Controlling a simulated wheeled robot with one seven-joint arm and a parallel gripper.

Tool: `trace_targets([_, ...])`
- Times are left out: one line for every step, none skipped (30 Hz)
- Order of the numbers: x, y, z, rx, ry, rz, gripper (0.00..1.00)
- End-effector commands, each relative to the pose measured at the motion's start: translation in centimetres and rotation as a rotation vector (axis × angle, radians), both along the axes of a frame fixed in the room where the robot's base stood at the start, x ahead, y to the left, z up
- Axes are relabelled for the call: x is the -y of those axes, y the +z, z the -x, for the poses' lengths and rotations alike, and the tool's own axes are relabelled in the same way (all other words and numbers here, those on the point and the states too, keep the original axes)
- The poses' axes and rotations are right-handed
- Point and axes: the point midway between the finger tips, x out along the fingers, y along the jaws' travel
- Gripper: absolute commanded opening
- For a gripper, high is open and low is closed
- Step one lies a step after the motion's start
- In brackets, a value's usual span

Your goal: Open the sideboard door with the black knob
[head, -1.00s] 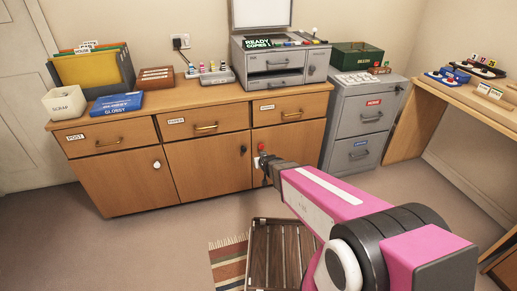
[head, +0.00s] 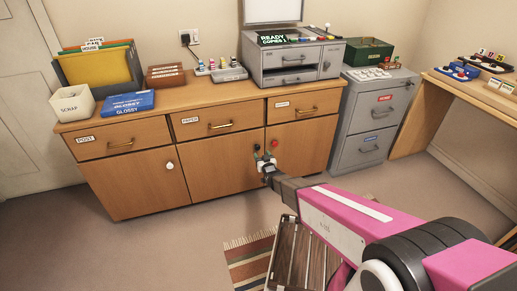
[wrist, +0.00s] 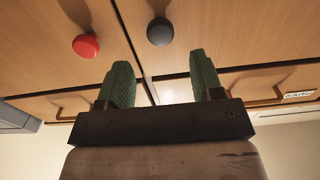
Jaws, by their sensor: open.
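The wooden sideboard (head: 215,165) stands against the wall with three shut doors below three drawers. The black knob (head: 257,147) is on the middle door near its right edge. In the wrist view, the black knob (wrist: 160,31) shows dark grey and round, ahead of the fingertips and roughly between their lines. My gripper (head: 265,158) is open in front of the sideboard, close to the black knob. Its green fingers show in the wrist view (wrist: 160,80) with nothing between them.
A red knob (head: 275,143) sits close by on the right door, and a white knob (head: 169,165) on the left door. Drawer handles (head: 221,126) stick out above. A slatted wooden piece (head: 300,255) and a striped rug (head: 248,262) lie on the floor below my arm.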

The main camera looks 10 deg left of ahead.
Motion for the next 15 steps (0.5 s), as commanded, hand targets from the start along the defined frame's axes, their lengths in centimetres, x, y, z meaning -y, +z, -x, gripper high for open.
trace_targets([-0.6, -0.2, -1.1, 0.001, 0.000, -0.001, 0.60])
trace_targets([-0.9, -0.2, -1.5, 0.000, 0.000, 0.000, 0.60])
trace_targets([-1.3, -0.2, -2.1, 0.000, 0.000, 0.000, 0.60])
trace_targets([-1.6, -0.2, -2.6, 0.000, 0.000, 0.000, 0.60])
trace_targets([-1.9, -0.2, -3.1, 0.000, 0.000, 0.000, 0.60])
trace_targets([-2.3, -0.2, -3.7, 0.000, 0.000, 0.000, 0.60])
trace_targets([-2.5, -0.2, -4.2, 0.000, 0.000, 0.000, 0.60])
trace_targets([-2.8, -0.1, -4.6, 0.000, 0.000, 0.000, 0.60])
trace_targets([-3.1, -0.1, -5.1, 0.000, 0.000, 0.000, 0.60])
trace_targets([-3.3, -0.1, -5.4, -0.001, 0.000, 0.001, 0.60])
trace_targets([-3.4, -0.1, -5.6, -0.001, 0.000, 0.001, 0.60])
trace_targets([-3.6, -0.1, -5.9, -0.002, 0.000, 0.001, 0.60])
trace_targets([-3.7, -0.1, -6.1, -0.002, 0.000, 0.001, 0.60])
trace_targets([-3.8, -0.1, -6.2, -0.002, 0.000, 0.001, 0.60])
trace_targets([-3.8, -0.1, -6.3, -0.002, 0.000, 0.001, 0.60])
